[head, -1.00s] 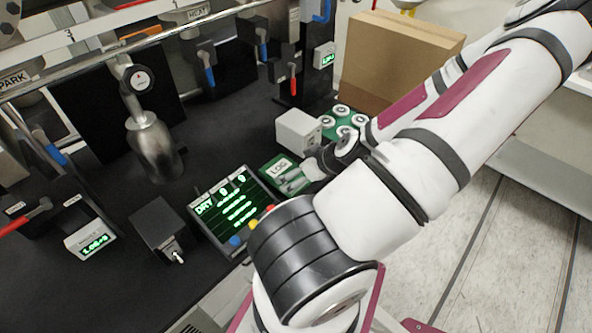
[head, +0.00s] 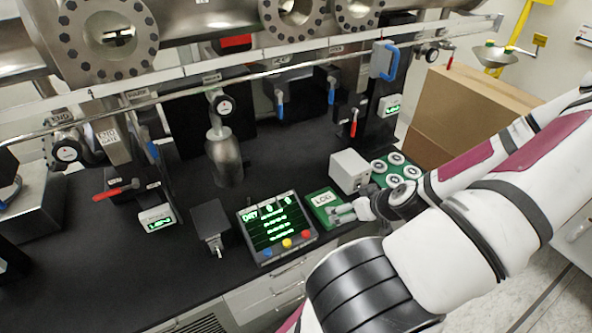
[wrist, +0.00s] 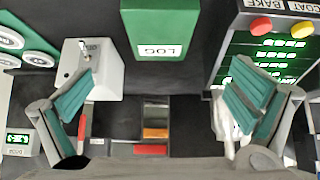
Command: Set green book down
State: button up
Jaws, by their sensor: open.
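The green book (head: 322,196), with a white LOG label, lies flat on the black bench top, between the DRY screen panel and a white box. In the wrist view the book (wrist: 160,17) is at the top middle, its label facing me. My gripper (head: 343,211) is at the book's near right edge in the head view. In the wrist view my gripper (wrist: 160,108) has its two teal-padded fingers spread wide, with nothing between them. The book is ahead of the fingers, apart from them in that view.
The screen panel (head: 275,228) with coloured buttons is left of the book. The white box (head: 350,170) and a green tray of round parts (head: 378,166) are right. A cardboard box (head: 465,112) stands beyond. Bare bench (head: 280,170) lies behind the book.

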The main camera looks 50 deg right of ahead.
jog(key=w+a+r+n+g, duration=0.1)
jog(key=w+a+r+g, duration=0.2)
jog(key=r, duration=0.4)
jog(key=w+a+r+n, duration=0.1)
jog(key=w+a+r, duration=0.2)
jog(key=a+r, duration=0.35)
jog(key=w+a+r+n+g, duration=0.2)
jog(key=w+a+r, duration=0.15)
jog(key=r, duration=0.45)
jog(key=s+a+r+t+y, duration=0.1)
jog(key=s+a+r, duration=0.2)
jog(key=a+r, duration=0.4)
jog(key=s+a+r+t+y, duration=0.1)
jog(key=s+a+r, duration=0.3)
jog(key=a+r, duration=0.4)
jog(key=a, duration=0.3)
jog(key=shift+t+y, duration=0.3)
jog(key=shift+t, duration=0.1)
